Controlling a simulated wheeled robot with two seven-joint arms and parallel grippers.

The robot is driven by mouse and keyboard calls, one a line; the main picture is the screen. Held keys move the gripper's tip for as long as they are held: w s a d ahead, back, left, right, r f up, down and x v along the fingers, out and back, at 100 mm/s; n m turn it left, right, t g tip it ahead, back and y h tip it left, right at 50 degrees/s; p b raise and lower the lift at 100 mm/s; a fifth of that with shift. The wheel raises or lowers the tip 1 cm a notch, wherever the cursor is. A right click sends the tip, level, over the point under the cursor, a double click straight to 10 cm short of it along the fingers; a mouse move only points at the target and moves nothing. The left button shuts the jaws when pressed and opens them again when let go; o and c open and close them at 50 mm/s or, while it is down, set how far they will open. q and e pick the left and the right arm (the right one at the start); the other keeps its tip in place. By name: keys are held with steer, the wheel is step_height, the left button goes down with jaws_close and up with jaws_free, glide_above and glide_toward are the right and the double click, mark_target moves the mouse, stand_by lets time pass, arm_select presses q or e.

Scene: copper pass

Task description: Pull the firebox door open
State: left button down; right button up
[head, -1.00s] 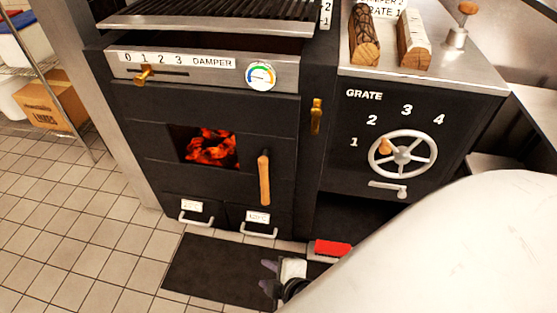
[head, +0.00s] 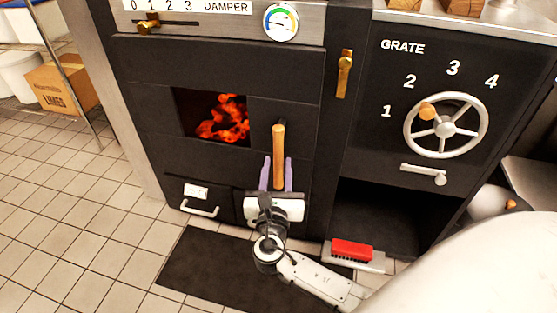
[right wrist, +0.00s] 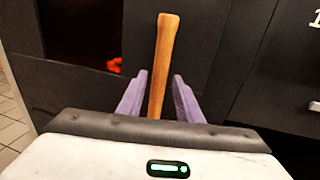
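The firebox door (head: 155,103) is a dark panel with a window showing glowing embers, and it looks shut. Its upright wooden handle (head: 278,150) is on the door's right side. My right gripper (head: 277,172) is open at the handle's lower part, one purple finger on each side. In the right wrist view the handle (right wrist: 163,65) stands between the two fingers (right wrist: 155,98), with gaps on both sides. Whether the fingers reach fully around it in depth is hard to tell. My left gripper is not in view.
A brass latch (head: 344,73) is right of the door. The grate wheel (head: 446,125) is further right. A drawer with a white handle (head: 200,209) is below. A red brush (head: 352,250) lies low at the right. A dark mat (head: 205,270) covers the floor in front.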

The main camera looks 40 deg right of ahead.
mark_target(278, 158)
steer(key=shift+b+x, duration=0.5)
steer(key=shift+x, duration=1.75)
steer(key=shift+c, duration=0.5)
jaws_close()
